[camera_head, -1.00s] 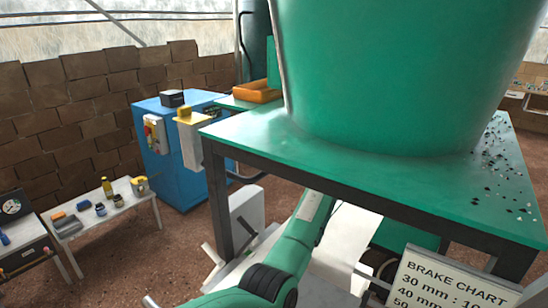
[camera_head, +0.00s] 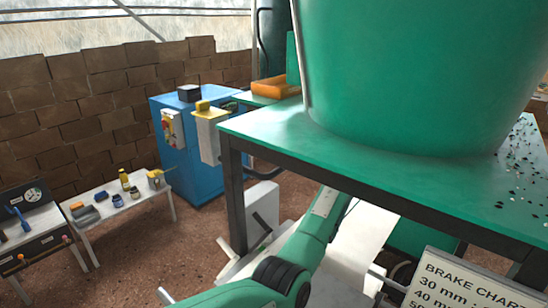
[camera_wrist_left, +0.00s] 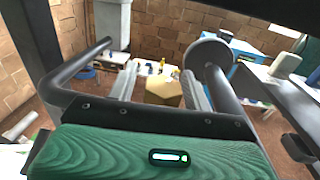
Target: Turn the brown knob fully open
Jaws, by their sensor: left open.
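My left gripper (camera_wrist_left: 160,88) shows in the left wrist view, its two grey fingers apart. A tan-brown block-like thing (camera_wrist_left: 163,93) shows between the fingers; I cannot tell whether it is the brown knob or how far off it is, and I see no contact. In the head view my green left arm reaches up under the green table (camera_head: 270,136), and its gripper is not visible there. No clear brown knob shows in the head view. My right gripper is not in view.
A large green tub (camera_head: 420,80) stands on the table. A blue cabinet (camera_head: 178,165), a white bench (camera_head: 150,207) with small items and a dark panel (camera_head: 40,255) stand to the left. A brake chart sign (camera_head: 470,285) is at lower right. Brown floor is free at left.

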